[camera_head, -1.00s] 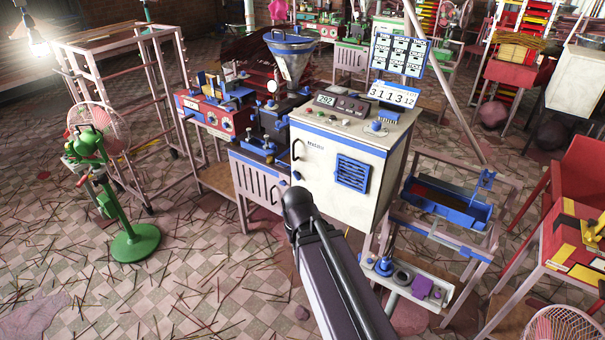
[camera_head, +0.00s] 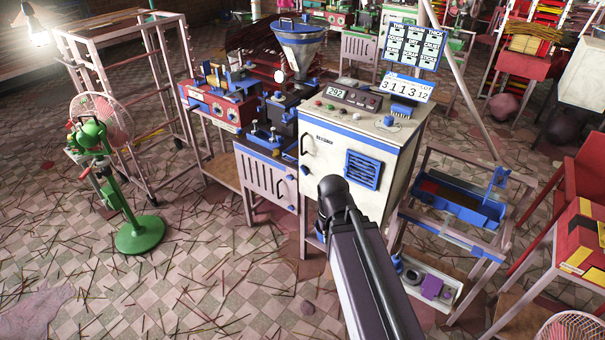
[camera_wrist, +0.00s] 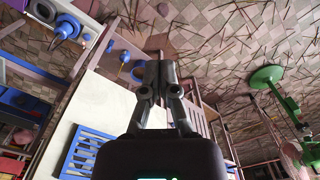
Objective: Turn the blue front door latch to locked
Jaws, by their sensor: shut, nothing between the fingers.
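The white cabinet (camera_head: 338,155) has a front door with a dark curved handle (camera_head: 303,145) at its left and a blue louvred vent (camera_head: 363,170). A small dark fitting (camera_head: 304,170) sits below the handle; it is too small to tell whether it is the latch or how it is turned. My arm covers the door's lower part, and my gripper is hidden in the head view. In the wrist view my gripper (camera_wrist: 158,82) is shut and empty, over the lower edge of the white door (camera_wrist: 104,100). The vent (camera_wrist: 88,150) also shows there.
A blue tray on a pink frame (camera_head: 455,201) stands right of the cabinet. A low shelf (camera_head: 445,290) with a purple block is at its lower right. A green stand fan (camera_head: 138,235) is at the left. Floor between is open, littered with thin sticks.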

